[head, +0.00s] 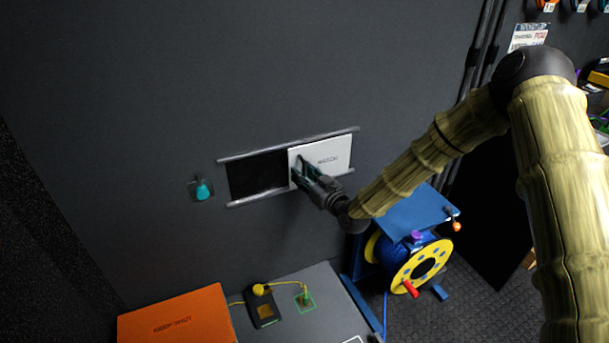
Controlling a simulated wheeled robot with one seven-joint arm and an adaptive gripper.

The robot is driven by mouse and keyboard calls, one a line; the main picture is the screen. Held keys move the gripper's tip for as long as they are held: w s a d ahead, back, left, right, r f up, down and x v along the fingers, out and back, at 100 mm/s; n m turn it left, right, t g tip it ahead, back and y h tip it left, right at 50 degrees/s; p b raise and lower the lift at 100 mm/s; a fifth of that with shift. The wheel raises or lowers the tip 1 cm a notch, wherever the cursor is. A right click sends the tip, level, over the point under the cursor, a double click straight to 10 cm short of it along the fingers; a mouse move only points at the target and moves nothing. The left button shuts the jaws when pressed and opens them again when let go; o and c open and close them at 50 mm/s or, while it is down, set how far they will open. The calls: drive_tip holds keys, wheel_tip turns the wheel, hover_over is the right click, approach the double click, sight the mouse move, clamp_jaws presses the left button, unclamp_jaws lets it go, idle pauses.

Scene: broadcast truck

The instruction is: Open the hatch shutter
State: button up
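The hatch shutter is a light grey panel (333,151) with dark lettering, set between two horizontal rails (285,144) on the dark wall. It covers the right part of the framed area. A dark opening (257,176) shows on the left part. My gripper (298,172) is at the left edge of the shutter panel, pointing toward the wall. Its fingers are small and partly hidden by its own body, so whether they are open or shut, or touch the panel, cannot be told.
A teal knob (202,190) on a small plate is on the wall left of the opening. Below are an orange case (175,318), a grey worktop (325,290) with a black-and-yellow device (262,308), and a blue-and-yellow cable reel (422,265).

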drive_tip(key=v, duration=1.2)
idle(0.4)
drive_tip(key=s+d+f+m+g+h, duration=0.2)
drive_tip(key=s+f+g+h, duration=0.15)
drive_tip(key=s+f, duration=0.75)
drive_tip(key=s+d+f+m+g+h, duration=0.2)
drive_tip(key=s+f+g, duration=0.2)
drive_tip(key=s+f, duration=0.7)
drive_tip(key=s+d+f+m+g+h, duration=0.1)
drive_tip(key=s+d+f+g+h, duration=0.15)
drive_tip(key=s+f, duration=0.55)
drive_tip(key=s+d+f+m+g+h, duration=0.1)
drive_tip(key=s+d+g, duration=0.15)
drive_tip(key=s, duration=0.45)
drive_tip(key=s+d+m+g+h, duration=0.15)
drive_tip(key=s+d, duration=0.25)
drive_tip(key=s, duration=0.4)
wheel_tip(320, 180, up, 17)
drive_tip(key=g+p, duration=0.1)
drive_tip(key=p, duration=1.6)
drive_tip(key=shift+s+d, duration=0.25)
drive_tip(key=shift+d, duration=0.05)
drive_tip(key=shift+f+y, duration=0.15)
drive_tip(key=shift+y, duration=0.1)
